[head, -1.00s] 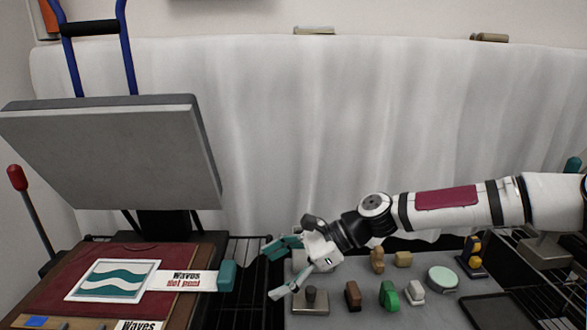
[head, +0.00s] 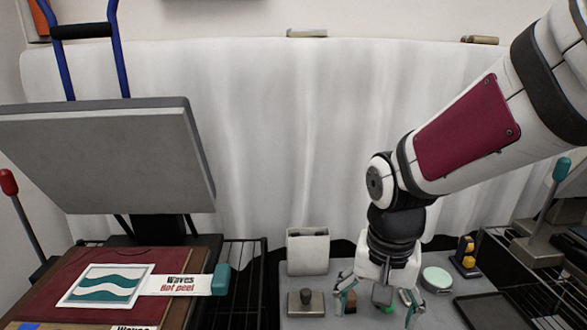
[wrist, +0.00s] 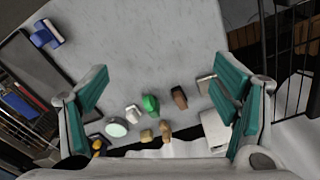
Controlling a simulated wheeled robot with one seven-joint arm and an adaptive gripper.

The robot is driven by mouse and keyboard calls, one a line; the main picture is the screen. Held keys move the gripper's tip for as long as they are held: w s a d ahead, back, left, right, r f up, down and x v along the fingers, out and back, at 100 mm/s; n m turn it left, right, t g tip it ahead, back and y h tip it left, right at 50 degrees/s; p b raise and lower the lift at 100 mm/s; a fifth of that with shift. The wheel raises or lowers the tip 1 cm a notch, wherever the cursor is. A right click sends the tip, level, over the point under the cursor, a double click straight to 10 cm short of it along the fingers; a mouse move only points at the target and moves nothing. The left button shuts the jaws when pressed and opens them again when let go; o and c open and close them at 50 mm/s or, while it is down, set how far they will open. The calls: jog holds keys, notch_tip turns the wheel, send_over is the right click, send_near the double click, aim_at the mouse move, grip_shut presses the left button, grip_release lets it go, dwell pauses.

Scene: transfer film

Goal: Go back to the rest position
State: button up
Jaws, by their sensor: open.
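My gripper (head: 377,296) points down above the grey table (head: 300,318), with its teal-padded fingers spread wide. In the wrist view the gripper (wrist: 160,108) is open with nothing between its pads, and the small stamps on the table lie below and beyond it. My arm reaches in from the upper right in the head view and partly hides those stamps. At the left, the heat press stands with its grey upper plate (head: 110,150) raised. A film with a wave picture (head: 104,287) lies on the dark red cloth (head: 140,258), its teal-ended tab sticking out to the right.
A white holder (head: 308,252) and a metal block with a knob (head: 306,302) stand left of my gripper. A green stamp (wrist: 150,103), brown stamp (wrist: 179,97) and round pale tin (wrist: 116,127) lie on the table. A dark tray (head: 488,309) and wire racks are at right.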

jog(key=s+d+r+n+t, duration=0.4)
jog(key=s+d+r, duration=0.2)
jog(key=s+r, duration=0.4)
jog(key=shift+s+r, duration=0.3)
jog(key=shift+s, duration=0.3)
